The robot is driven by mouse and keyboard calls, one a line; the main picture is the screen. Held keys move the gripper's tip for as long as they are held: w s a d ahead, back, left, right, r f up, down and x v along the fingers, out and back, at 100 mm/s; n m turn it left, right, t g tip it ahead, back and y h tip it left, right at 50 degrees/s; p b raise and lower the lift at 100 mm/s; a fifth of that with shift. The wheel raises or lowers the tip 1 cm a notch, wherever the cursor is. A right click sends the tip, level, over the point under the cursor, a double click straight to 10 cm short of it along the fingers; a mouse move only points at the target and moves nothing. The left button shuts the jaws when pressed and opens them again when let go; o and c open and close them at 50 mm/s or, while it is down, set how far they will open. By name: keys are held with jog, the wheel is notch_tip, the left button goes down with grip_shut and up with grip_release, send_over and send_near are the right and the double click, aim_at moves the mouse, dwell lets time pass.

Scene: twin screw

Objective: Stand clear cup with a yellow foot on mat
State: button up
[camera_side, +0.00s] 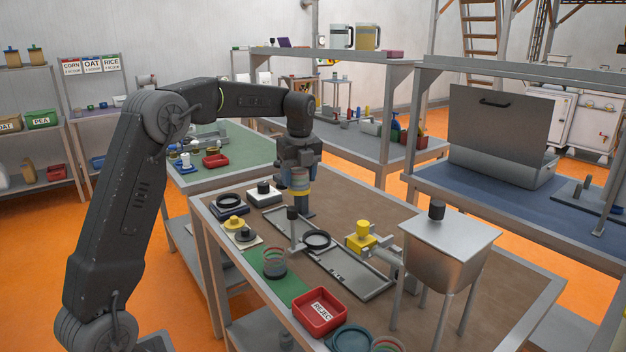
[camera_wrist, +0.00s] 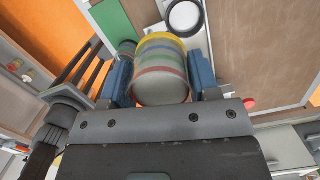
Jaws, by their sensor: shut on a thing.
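My gripper (camera_side: 299,172) is shut on a clear cup (camera_side: 299,186) with a yellow foot, above the far part of the brown bench. In the wrist view the cup (camera_wrist: 160,75) sits between the blue fingers of my gripper (camera_wrist: 160,72); its yellow foot points away from the wrist, and coloured bands ring its wall. The green mat (camera_side: 291,290) lies at the bench's near left edge, apart from the held cup; part of it also shows in the wrist view (camera_wrist: 112,18). Another clear cup (camera_side: 274,262), with red rings and a dark foot, stands on the mat.
A red reject bin (camera_side: 320,312) stands right of the mat. A grey tray (camera_side: 350,274), a dark upright post (camera_side: 293,225), a yellow valve-like part (camera_side: 362,238) and a metal hopper (camera_side: 448,250) crowd the middle and right. Part of the mat beside the standing cup is bare.

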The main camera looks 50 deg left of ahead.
jog(key=s+a, duration=0.2)
jog(key=s, duration=0.8)
jog(key=shift+s+a+f, duration=0.15)
jog(key=shift+s+a, duration=0.15)
jog(key=shift+a, duration=0.1)
notch_tip(320, 180, down, 10)
jog(key=shift+s+r, duration=0.1)
jog(key=shift+s, duration=0.05)
jog(key=shift+f, duration=2.75)
jog(key=shift+f, duration=0.4)
jog(key=o, duration=1.1)
jog(key=shift+o, duration=0.5)
jog(key=shift+o, duration=0.9)
